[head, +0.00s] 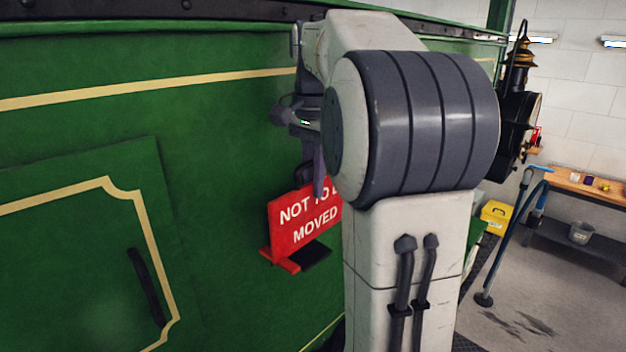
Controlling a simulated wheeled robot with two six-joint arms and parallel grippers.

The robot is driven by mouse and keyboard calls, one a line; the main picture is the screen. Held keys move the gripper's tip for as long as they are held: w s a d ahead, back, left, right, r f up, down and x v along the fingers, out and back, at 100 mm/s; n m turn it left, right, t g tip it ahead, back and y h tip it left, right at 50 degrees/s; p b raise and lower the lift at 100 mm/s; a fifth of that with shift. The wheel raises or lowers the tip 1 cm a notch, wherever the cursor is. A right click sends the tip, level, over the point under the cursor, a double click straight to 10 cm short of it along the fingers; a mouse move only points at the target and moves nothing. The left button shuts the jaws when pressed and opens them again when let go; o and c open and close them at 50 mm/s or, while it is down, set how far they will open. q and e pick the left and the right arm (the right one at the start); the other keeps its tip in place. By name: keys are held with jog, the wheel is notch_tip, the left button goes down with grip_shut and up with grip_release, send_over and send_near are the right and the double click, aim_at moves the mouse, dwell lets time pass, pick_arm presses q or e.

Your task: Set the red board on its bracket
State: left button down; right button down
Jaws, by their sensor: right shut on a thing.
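The red board (300,217) carries white lettering, "NOT TO B…" over "MOVED", and stands about upright against the green tram side. Its right part is hidden behind my right arm. My right gripper (318,180) is at the board's top edge and shut on it, its jaws partly hidden by the arm. Below the board is a red foot or ledge (282,261) with a dark flat patch beside it. I cannot tell whether these are the bracket, or whether the board rests on it. My left gripper is not in view.
The green tram side (220,150) fills the left, with a panel and a dark handle (147,287). At right are a black lamp (515,115), a yellow box (496,217), a wooden bench (585,187), a bucket (581,233) and a leaning blue-grey stand (508,240). The floor there is open.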

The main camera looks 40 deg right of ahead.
jog(key=shift+f+b, duration=1.25)
jog(key=shift+f, duration=0.55)
jog(key=c, duration=0.8)
grip_release()
jog(key=shift+f, duration=0.1)
jog(key=shift+r, duration=0.55)
notch_tip(320, 180, up, 10)
jog(key=shift+f+p, duration=0.25)
jog(key=shift+p, duration=0.1)
